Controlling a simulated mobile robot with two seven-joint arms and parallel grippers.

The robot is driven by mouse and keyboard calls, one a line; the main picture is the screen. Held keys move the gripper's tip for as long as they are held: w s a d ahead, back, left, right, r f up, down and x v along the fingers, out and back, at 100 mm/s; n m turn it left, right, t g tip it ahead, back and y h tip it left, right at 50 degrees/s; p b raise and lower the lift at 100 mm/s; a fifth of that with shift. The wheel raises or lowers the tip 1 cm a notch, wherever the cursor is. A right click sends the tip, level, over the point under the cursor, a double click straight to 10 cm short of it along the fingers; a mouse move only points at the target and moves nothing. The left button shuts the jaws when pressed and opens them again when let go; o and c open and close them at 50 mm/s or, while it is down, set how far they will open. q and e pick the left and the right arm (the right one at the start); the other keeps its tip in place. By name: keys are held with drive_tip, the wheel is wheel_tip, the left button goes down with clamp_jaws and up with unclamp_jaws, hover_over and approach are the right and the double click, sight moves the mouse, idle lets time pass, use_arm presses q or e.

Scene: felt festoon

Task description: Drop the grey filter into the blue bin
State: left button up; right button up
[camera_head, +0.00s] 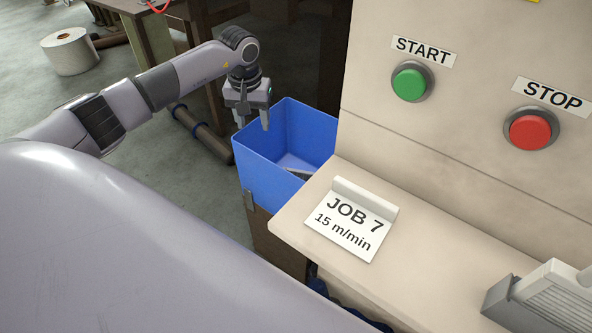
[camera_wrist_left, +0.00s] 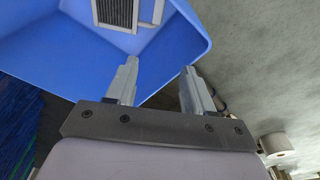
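The blue bin (camera_head: 262,160) stands beside the beige machine, its top open. It fills the upper left of the left wrist view (camera_wrist_left: 60,45). A grey filter (camera_wrist_left: 117,12) with dark pleats and a pale frame lies inside it, cut off by the picture's top edge. In the head view only a small grey part (camera_head: 297,173) shows over the bin's near wall. My left gripper (camera_head: 253,124) is at the bin's far left rim, pointing down. Its fingers (camera_wrist_left: 160,68) are apart with nothing between them. My right gripper is not in view.
The machine has a green START button (camera_head: 411,84) and a red STOP button (camera_head: 530,132). A JOB 7 card (camera_head: 348,222) stands on its ledge. A pale ribbed block with a grey frame (camera_head: 550,302) is at lower right. A white roll (camera_head: 70,52) sits on the floor.

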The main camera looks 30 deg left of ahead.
use_arm(q)
wheel_tip(320, 180, up, 7)
drive_tip(key=p, duration=0.2)
drive_tip(key=shift+s+d, duration=0.2)
drive_tip(key=shift+s, duration=0.2)
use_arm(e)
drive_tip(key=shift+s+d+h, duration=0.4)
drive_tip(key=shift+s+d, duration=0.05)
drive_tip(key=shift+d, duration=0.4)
